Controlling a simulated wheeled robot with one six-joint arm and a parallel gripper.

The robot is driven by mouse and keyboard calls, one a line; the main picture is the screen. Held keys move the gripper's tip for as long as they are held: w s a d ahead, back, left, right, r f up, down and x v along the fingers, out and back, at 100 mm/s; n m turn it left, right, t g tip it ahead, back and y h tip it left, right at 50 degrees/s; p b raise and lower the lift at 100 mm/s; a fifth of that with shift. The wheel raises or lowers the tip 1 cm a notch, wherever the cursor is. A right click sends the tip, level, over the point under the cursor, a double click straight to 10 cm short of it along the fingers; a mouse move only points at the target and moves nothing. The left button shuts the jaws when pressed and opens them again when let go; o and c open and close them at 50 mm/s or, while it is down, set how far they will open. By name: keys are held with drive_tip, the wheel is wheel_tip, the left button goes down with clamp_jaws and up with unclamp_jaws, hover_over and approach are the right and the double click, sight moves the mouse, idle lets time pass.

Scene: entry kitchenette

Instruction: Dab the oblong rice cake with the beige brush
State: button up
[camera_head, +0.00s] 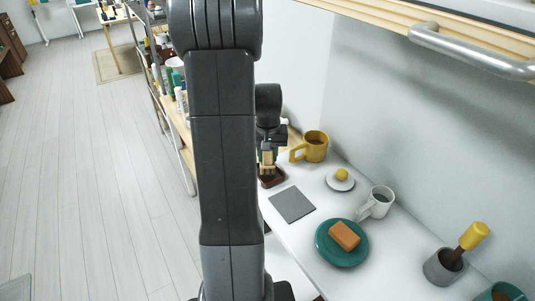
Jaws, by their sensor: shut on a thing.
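My gripper (267,148) is small and partly hidden behind my own arm. It is shut on the beige brush (267,158), whose pale handle shows below the jaws. The brush is upright over a small brown dish (280,180). I cannot tell whether its tip touches the dish. An oblong orange-brown block (344,235), which looks like the oblong rice cake, lies on a round teal plate (326,257). The plate is nearer to me and right of the gripper, well apart from the brush.
A dark grey square mat (292,204) lies between dish and plate. A yellow mug (315,146), a white saucer (333,185) with a yellow round piece (341,174), and a white mug (378,202) stand along the wall. A grey cup (440,269) holds a yellow-handled tool (473,237).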

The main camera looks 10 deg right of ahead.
drive_tip(key=shift+f+b, duration=0.35)
drive_tip(key=shift+f, duration=0.1)
idle(1.1)
drive_tip(key=shift+r+p, duration=2.6)
drive_tip(key=shift+r, duration=1)
drive_tip(key=shift+s+f, duration=0.1)
